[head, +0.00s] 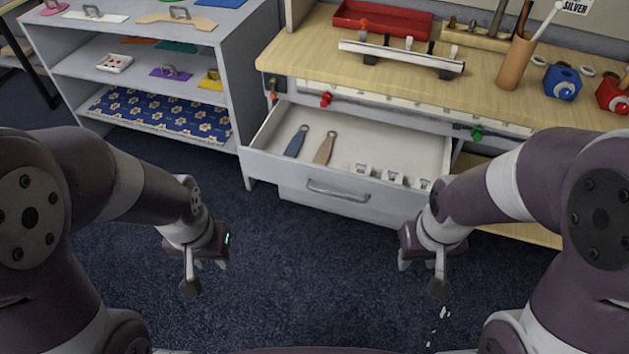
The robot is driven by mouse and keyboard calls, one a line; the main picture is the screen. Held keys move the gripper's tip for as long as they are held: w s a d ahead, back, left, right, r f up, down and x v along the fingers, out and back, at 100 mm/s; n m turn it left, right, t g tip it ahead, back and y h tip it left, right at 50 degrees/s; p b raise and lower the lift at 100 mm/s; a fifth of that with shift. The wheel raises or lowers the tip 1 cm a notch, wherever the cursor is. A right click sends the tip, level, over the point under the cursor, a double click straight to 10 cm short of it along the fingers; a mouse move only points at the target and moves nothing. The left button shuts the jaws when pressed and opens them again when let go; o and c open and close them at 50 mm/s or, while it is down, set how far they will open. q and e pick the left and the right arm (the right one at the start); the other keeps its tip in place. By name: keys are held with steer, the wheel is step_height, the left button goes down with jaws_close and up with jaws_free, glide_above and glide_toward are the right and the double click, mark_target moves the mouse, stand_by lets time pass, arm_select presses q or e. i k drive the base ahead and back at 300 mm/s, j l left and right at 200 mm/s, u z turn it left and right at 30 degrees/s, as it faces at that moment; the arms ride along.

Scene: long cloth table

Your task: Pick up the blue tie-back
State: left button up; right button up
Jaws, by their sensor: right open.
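A slim blue strap-like piece with a hole at its upper end, which looks like the blue tie-back (295,143), lies in the open drawer (380,129) of the workbench. A tan one of the same shape (325,148) lies just right of it, apart from it. My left gripper (207,276) hangs above the dark floor, in front of the drawer and left of it, open and empty. My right gripper (421,275) hangs in front of the drawer's right end, open and empty. Neither touches anything.
Several small white pieces (394,178) sit at the drawer's front right. The drawer front has a handle (338,190). A grey shelf unit (190,67) stands at left. The wooden bench top (305,52) overhangs the drawer's back.

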mark_target(296, 143)
steer(key=z, duration=0.5)
steer(key=i+j+z, duration=0.45)
steer(key=j, duration=0.15)
steer(key=i+j+z, duration=0.45)
steer(key=j, duration=0.3)
steer(key=j+z, duration=0.25)
steer(key=j, duration=0.15)
steer(key=i+j, duration=0.1)
steer(key=j, duration=0.2)
steer(key=i+j, duration=0.1)
steer(key=j, duration=0.45)
steer(key=i, duration=0.05)
